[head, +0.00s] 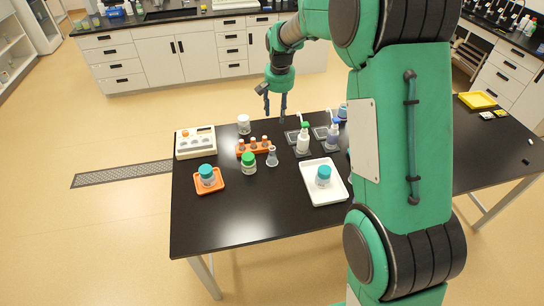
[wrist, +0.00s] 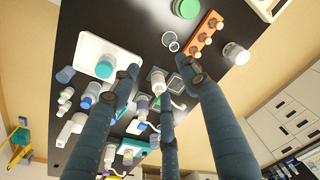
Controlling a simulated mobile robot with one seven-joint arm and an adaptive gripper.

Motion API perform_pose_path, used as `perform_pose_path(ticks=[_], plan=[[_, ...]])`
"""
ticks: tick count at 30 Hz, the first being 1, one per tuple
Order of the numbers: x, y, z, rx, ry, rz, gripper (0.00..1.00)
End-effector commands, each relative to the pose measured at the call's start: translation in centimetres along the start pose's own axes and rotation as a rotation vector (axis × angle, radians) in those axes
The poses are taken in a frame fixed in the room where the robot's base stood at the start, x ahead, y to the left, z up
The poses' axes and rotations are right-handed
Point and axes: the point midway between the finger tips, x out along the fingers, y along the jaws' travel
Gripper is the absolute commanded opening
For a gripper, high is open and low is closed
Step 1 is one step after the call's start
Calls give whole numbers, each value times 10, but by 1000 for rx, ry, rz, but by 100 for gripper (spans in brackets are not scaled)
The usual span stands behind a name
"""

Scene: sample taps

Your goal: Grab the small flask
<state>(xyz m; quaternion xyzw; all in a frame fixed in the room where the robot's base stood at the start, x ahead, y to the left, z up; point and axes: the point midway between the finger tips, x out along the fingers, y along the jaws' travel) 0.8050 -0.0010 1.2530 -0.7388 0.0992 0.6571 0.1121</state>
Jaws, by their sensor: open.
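The small flask (head: 272,157) is clear glass and stands upright on the black table, just right of the orange tube rack. In the wrist view the flask (wrist: 170,41) appears from above as a ring-shaped mouth near the top middle. My gripper (head: 275,109) is open and empty, pointing down above the far edge of the table, apart from the flask. In the wrist view its dark fingers (wrist: 158,74) are spread, with the flask just beyond their tips.

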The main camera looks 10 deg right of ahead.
Motion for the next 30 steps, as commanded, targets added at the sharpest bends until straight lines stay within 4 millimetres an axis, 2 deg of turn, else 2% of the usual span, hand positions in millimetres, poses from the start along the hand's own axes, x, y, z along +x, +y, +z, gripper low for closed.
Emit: perform_pose_path(ticks=[9, 18, 24, 30], plan=[[74, -13, -42, 44, -56, 18, 45], [141, -20, -66, 81, -97, 34, 45], [161, -22, -72, 92, -108, 39, 45], [165, -22, -72, 94, -110, 39, 45]])
